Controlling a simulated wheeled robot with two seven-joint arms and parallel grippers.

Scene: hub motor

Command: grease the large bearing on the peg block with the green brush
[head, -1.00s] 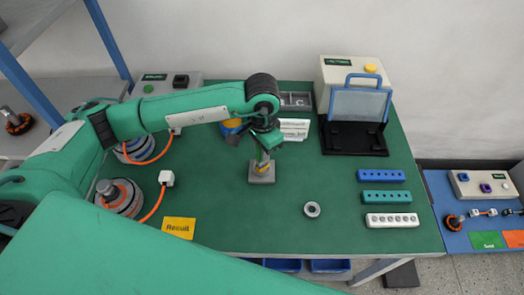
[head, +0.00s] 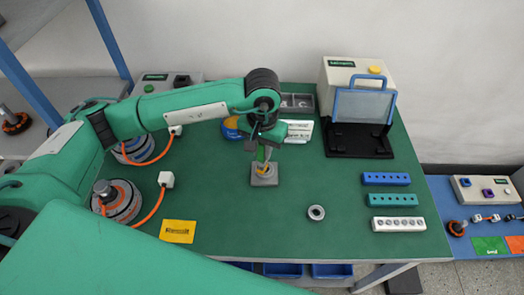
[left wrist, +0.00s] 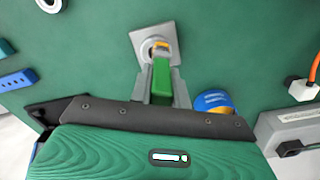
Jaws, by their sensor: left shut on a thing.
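The grey peg block (head: 264,179) stands on the green mat near the middle of the table. My left gripper (head: 262,150) is above it, pointing down, shut on the green brush (left wrist: 161,81). The brush's yellow-orange tip (left wrist: 160,43) is at the top of the block, at or very close to the ring-shaped bearing (left wrist: 148,46) there. The bearing is partly hidden by the brush and fingers, and I cannot tell whether the tip touches it. My right gripper is not in view.
A loose metal ring (head: 316,212) lies right of the block. Blue (head: 386,179), teal (head: 393,199) and white (head: 398,224) hole strips lie farther right. A blue-yellow tin (left wrist: 213,101) stands behind the arm. Two round motors with orange cables stand left. The front middle is clear.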

